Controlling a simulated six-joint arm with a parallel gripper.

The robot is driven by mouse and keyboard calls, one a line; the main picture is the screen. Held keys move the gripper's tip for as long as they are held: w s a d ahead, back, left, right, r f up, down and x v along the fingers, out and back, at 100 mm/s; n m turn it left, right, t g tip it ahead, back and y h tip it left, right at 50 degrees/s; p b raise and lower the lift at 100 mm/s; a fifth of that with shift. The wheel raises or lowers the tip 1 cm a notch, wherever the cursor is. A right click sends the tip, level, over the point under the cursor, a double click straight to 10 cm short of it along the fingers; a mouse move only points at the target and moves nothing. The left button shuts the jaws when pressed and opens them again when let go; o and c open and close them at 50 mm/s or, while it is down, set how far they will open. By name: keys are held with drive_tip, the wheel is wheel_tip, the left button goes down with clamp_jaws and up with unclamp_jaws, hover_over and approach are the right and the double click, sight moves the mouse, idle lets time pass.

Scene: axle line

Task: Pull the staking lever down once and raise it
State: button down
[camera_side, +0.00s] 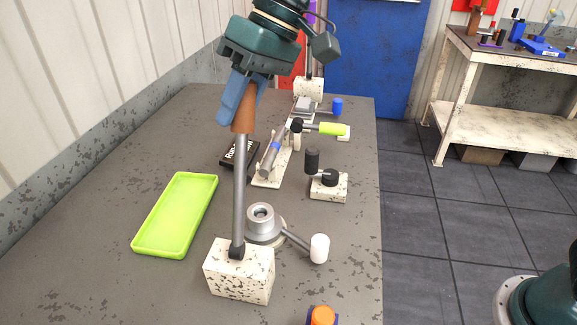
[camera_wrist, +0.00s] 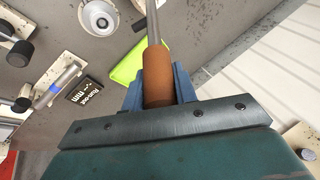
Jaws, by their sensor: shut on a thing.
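The lever in my grip has a brown handle (camera_side: 243,118) on a grey rod (camera_side: 239,195). The rod rises nearly upright from a speckled white block (camera_side: 240,275) at the front of the bench. My gripper (camera_side: 245,100), with blue fingers, is shut around the brown handle from above. In the wrist view the brown handle (camera_wrist: 158,75) sits between both blue fingers (camera_wrist: 158,92), and its rod runs away toward the top edge. The pivot block is out of the wrist view. No label names this lever.
A green tray (camera_side: 176,216) lies left of the lever. A round grey fixture (camera_side: 263,224) with a white-knobbed arm (camera_side: 319,248) stands close to its right. A black sign (camera_side: 240,157), a black-knobbed fixture (camera_side: 328,187) and a green-handled lever (camera_side: 333,129) are farther back. An orange-topped item (camera_side: 322,316) is at the front.

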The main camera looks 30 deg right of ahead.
drive_tip(key=w+d+f+g+y, duration=0.2)
drive_tip(key=w+d+f, duration=0.2)
drive_tip(key=shift+w+d+m+y, duration=0.2)
drive_tip(key=shift+m+y, duration=0.1)
drive_tip(key=shift+m, duration=0.1)
idle(0.4)
drive_tip(key=shift+f, duration=0.1)
drive_tip(key=c, duration=1.1)
unclamp_jaws()
drive_tip(key=shift+s+a, duration=0.1)
